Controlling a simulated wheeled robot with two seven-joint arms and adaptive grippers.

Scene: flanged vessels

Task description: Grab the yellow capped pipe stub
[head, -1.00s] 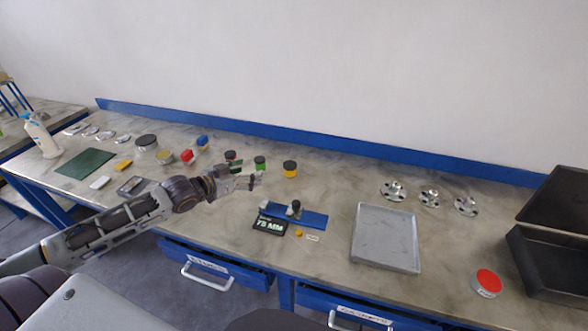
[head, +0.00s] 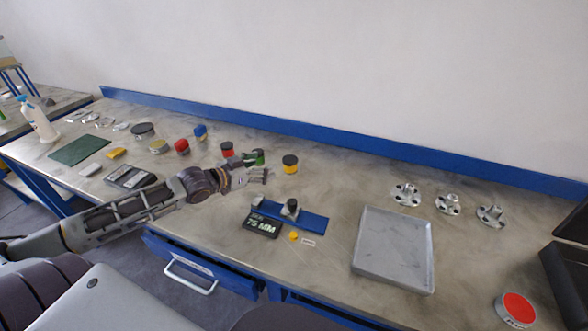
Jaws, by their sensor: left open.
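The yellow capped pipe stub (head: 290,164) stands upright on the bench, with a dark cap on top and a yellow body. My left gripper (head: 266,175) is open and empty, just left of the stub and apart from it, pointing right. A green capped stub (head: 257,157) stands behind the gripper and is partly hidden by it. A red capped stub (head: 227,150) stands farther left. My right gripper is not in view.
A red-topped can (head: 516,309) stands at the front right.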

